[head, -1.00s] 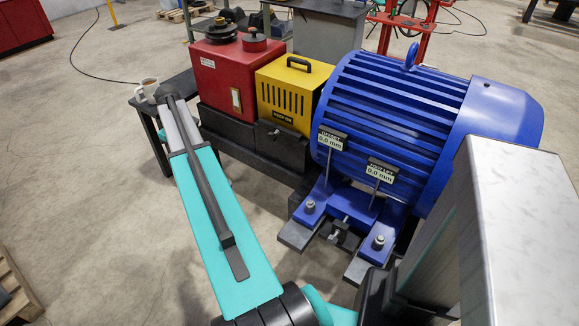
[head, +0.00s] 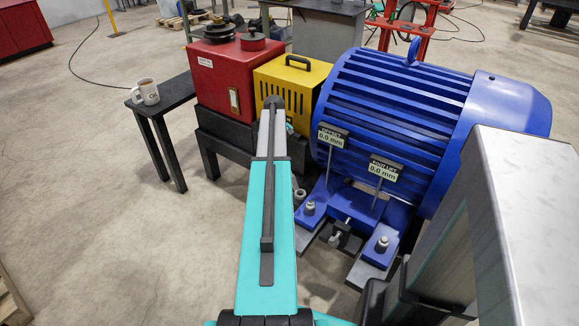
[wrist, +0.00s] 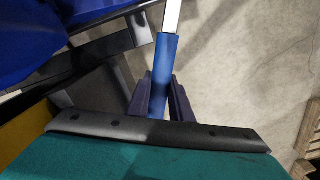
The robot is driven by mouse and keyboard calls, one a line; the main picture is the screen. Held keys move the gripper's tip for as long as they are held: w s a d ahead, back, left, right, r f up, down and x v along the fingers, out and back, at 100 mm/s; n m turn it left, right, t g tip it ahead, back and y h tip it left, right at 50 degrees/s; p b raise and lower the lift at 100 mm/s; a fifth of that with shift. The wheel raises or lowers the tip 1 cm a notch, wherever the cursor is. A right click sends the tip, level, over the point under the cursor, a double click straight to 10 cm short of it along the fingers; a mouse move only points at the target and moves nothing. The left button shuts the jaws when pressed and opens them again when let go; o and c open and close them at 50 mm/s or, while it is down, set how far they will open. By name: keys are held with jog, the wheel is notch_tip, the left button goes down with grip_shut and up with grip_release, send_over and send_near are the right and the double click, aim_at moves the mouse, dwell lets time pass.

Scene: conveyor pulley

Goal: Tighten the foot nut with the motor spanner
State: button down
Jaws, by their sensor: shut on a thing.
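The motor spanner (wrist: 166,68) is seen in the wrist view, with a blue grip and a pale metal shaft running up out of the picture. My gripper (wrist: 161,97) is shut around its blue grip; the spanner's head is out of that view. In the head view my arm hides the gripper. The blue motor (head: 395,125) stands on blue feet. One foot nut (head: 310,208) is on the left foot and another nut (head: 381,243) on the right foot. I cannot tell how tight either is. Two signs, an offset sign (head: 331,138) and a foot lift sign (head: 385,170), read 0.0 mm.
A red box (head: 232,80) and a yellow box (head: 292,85) stand left of the motor. A small dark table (head: 165,105) holds a white mug (head: 146,92). A jacking bolt (head: 338,237) sits between the feet. The floor (head: 90,200) at left is clear.

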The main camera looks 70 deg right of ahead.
jog(key=shift+m, duration=0.4)
jog(key=s, duration=0.1)
jog(key=s+d+f, duration=0.1)
jog(key=s, duration=0.1)
jog(key=s+d+f, duration=0.1)
jog(key=shift+s, duration=0.3)
jog(key=shift+r, duration=0.15)
jog(key=w+a+n+p, duration=0.1)
jog(key=a+n+p, duration=0.1)
jog(key=a+n, duration=0.5)
jog(key=w+a+f+n+p, duration=0.1)
jog(key=a+n, duration=0.5)
jog(key=a, duration=0.6)
jog(key=shift+w+a+n+p, duration=0.25)
jog(key=shift+w+n+p, duration=0.25)
jog(key=shift+p, duration=0.5)
jog(key=shift+f, duration=1.25)
dwell(1.0)
